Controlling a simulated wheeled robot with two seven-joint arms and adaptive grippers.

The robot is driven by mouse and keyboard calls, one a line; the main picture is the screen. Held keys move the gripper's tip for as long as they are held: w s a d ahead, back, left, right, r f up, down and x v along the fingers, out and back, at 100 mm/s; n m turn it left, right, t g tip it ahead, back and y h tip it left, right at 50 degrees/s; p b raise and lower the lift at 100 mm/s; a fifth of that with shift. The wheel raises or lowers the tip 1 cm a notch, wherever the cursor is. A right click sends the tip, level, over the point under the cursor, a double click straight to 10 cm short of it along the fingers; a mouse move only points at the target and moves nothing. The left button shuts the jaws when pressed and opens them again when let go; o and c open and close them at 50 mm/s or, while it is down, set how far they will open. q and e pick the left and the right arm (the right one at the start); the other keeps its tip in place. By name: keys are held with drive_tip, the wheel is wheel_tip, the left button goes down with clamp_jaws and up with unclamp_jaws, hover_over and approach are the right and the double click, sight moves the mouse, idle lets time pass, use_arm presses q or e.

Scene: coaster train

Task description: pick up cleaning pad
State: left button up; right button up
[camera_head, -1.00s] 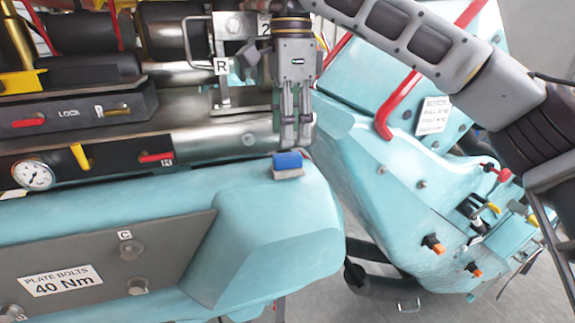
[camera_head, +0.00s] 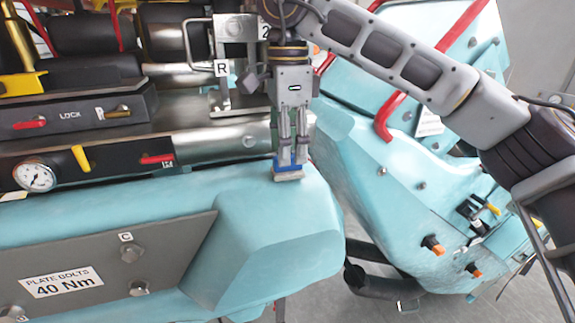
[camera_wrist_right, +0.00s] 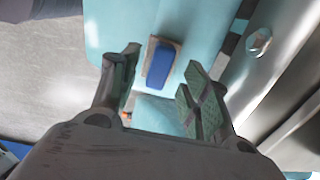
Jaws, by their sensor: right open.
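The cleaning pad (camera_head: 287,176) is a small block with a blue top and a tan base. It lies on the top corner of the teal body of the train. My right gripper (camera_head: 292,160) is pointing down just over it and partly hides its blue top in the head view. In the right wrist view the pad (camera_wrist_right: 160,65) shows between and beyond the two fingers of the right gripper (camera_wrist_right: 154,90). The fingers are apart and nothing is between their tips. My left gripper is out of view.
The teal body (camera_head: 280,235) has a flat top around the pad. A steel cylinder (camera_head: 225,138) runs close behind it. A gauge (camera_head: 35,177), red and yellow levers and a red bar (camera_head: 402,118) stand nearby. The teal seat section lies right, past a gap.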

sight(293, 172)
drive_tip(key=shift+f, duration=1.4)
clamp_jaws()
